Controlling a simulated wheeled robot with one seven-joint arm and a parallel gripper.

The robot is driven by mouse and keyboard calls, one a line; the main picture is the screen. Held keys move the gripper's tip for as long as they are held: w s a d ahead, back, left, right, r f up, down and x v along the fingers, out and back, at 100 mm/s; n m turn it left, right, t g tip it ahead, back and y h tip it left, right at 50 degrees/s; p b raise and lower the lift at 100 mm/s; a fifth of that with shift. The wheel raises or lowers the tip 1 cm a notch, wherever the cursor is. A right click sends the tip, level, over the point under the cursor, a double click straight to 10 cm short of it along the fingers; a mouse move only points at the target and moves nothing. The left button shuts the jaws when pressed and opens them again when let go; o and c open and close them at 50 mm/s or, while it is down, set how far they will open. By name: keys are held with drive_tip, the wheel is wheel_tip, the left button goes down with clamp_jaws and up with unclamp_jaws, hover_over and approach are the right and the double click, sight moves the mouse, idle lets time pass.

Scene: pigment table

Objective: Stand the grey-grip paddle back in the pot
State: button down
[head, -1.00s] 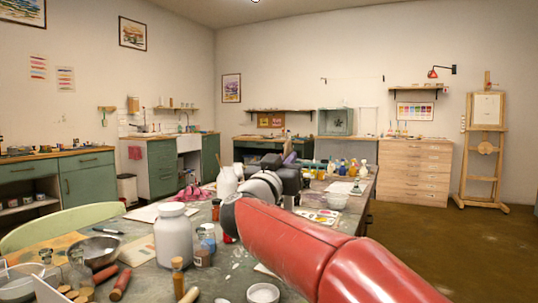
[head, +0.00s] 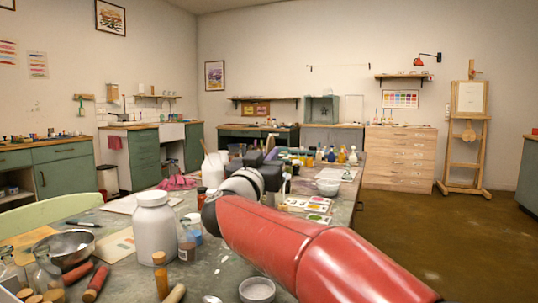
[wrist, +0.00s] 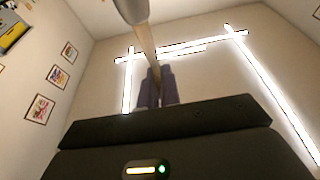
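My gripper (head: 268,155) is at the end of my red arm, over the far half of the table. In the wrist view its two purple fingers (wrist: 161,88) are closed around a thin wooden shaft. This shaft belongs to a paddle (wrist: 146,45), whose pale grey thick end shows at the top edge of the view. The paddle's other end is hidden behind the gripper body. In the head view the paddle cannot be made out clearly. A white pot (head: 213,168) with thin sticks rising from it stands left of my gripper.
A large white jar (head: 154,225), small bottles, a metal bowl (head: 66,248) and red-handled tools crowd the table's near left. Open floor (head: 440,245) lies right of the table.

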drive_tip(key=shift+f+b, duration=2.65)
drive_tip(key=shift+f, duration=1.55)
drive_tip(key=c, duration=1.5)
unclamp_jaws()
drive_tip(key=shift+c, duration=0.2)
drive_tip(key=shift+r, duration=0.1)
wheel_tip(320, 180, up, 20)
drive_tip(key=p, duration=0.6)
drive_tip(key=shift+p, duration=0.35)
